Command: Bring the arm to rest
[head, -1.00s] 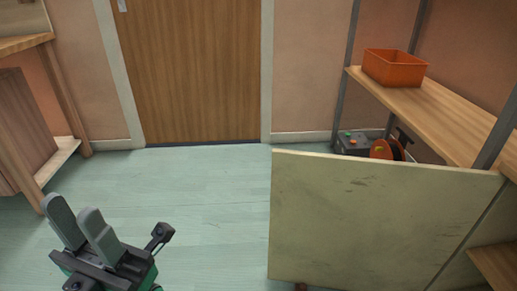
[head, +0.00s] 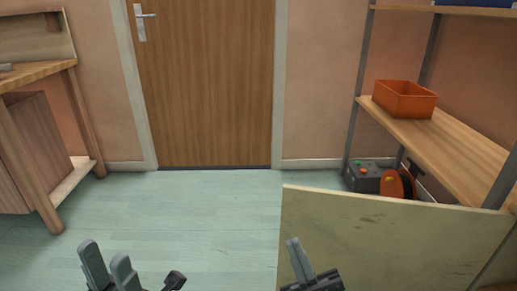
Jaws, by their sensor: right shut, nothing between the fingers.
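My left gripper (head: 103,251) is at the lower left of the head view. Its two grey fingers point up and stand apart with a gap between them, and I see nothing held there. My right gripper (head: 294,243) is at the bottom, right of the middle. Its fingers are together and empty, in front of the left part of a pale panel (head: 395,235). Whether it touches the panel cannot be told. Most of both arms is out of view.
A closed wooden door (head: 205,85) stands ahead. On the right, a shelf (head: 440,140) holds an orange bin (head: 405,99); a grey box (head: 362,178) and an orange reel (head: 397,184) are below. A wooden bench (head: 45,72) stands left. The middle floor (head: 190,215) is clear.

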